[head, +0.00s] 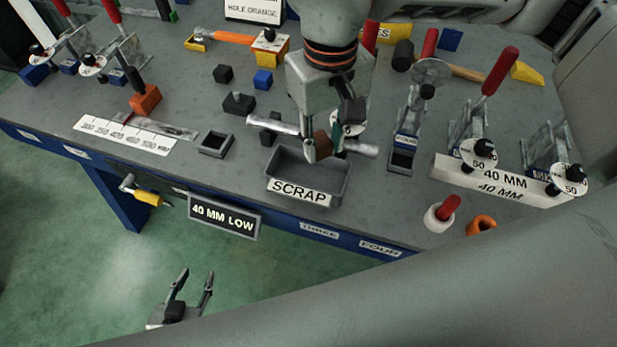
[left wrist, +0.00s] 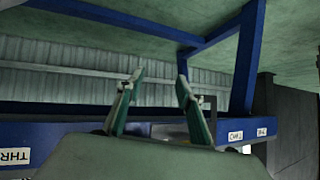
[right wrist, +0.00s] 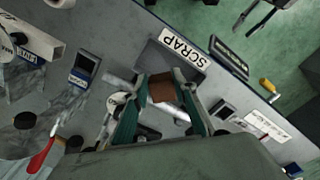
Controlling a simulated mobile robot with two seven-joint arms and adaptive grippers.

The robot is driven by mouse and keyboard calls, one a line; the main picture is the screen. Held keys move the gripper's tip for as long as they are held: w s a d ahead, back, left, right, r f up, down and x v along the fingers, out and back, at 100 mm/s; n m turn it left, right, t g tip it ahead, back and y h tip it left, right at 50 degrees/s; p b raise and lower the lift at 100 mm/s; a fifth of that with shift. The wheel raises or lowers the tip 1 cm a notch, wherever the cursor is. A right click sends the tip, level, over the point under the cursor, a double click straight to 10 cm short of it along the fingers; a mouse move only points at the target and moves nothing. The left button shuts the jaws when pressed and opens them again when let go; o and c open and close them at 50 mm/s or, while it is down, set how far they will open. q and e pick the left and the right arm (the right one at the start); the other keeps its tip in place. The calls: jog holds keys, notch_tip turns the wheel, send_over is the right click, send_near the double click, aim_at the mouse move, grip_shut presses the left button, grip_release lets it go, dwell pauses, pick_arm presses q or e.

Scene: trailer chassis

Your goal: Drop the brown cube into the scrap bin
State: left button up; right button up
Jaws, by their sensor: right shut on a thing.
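The brown cube (head: 322,144) is between the fingers of my right gripper (head: 326,150), which is shut on it. In the right wrist view the brown cube (right wrist: 162,88) sits between both fingertips. The scrap bin (head: 335,183) is an open grey tray with a SCRAP label at the table's front edge. The cube is over the back part of the bin in the head view; its exact height is unclear. The bin (right wrist: 158,55) also shows beside the cube in the right wrist view. My left gripper (head: 190,285) is open and empty, low in front of the table.
A grey cylinder bar (head: 270,123) shows behind the bin, partly hidden by my right gripper. A small square tray (head: 215,143) lies left of the bin. Toggle clamps (head: 408,120) stand to the right. A 40 MM LOW sign (head: 223,217) hangs at the front edge.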

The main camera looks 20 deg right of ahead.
jog(key=shift+f, duration=0.3)
jog(key=o, duration=1.2)
notch_tip(320, 180, up, 12)
jog(key=shift+r, duration=0.1)
